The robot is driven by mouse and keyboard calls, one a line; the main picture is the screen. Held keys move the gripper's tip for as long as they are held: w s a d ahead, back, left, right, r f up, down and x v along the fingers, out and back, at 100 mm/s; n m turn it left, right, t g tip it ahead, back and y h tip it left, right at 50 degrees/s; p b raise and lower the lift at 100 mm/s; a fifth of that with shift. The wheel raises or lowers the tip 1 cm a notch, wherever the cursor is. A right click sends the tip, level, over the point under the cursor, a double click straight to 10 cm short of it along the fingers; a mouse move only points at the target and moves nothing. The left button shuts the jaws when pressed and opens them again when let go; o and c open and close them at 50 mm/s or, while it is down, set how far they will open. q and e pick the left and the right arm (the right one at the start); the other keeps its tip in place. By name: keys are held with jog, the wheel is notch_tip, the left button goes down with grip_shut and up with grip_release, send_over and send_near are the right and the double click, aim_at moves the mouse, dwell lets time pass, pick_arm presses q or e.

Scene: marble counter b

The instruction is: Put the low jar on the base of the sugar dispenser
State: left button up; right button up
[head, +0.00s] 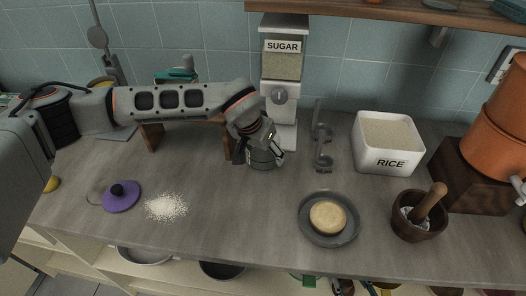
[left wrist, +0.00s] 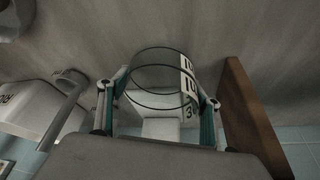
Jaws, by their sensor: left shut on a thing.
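The low jar (head: 262,161) is a clear glass cylinder, mostly hidden under my left gripper in the head view. My left gripper (head: 258,148) is shut on it, just to the left of the sugar dispenser's base. In the left wrist view the jar (left wrist: 155,72) sits between the two fingers of my left gripper (left wrist: 162,98), with a white number strip on its side. I cannot tell whether it touches the counter. The sugar dispenser (head: 283,68) stands at the wall, with its white base (head: 287,136) below the knob. My right gripper is out of view.
A plate with a round pale item (head: 328,217) and a mortar (head: 416,230) are in front. A wooden stand is behind my arm.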

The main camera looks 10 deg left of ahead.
pick_arm(q)
jog(key=shift+f, duration=0.15)
jog(key=o, duration=1.2)
jog(key=shift+o, duration=0.2)
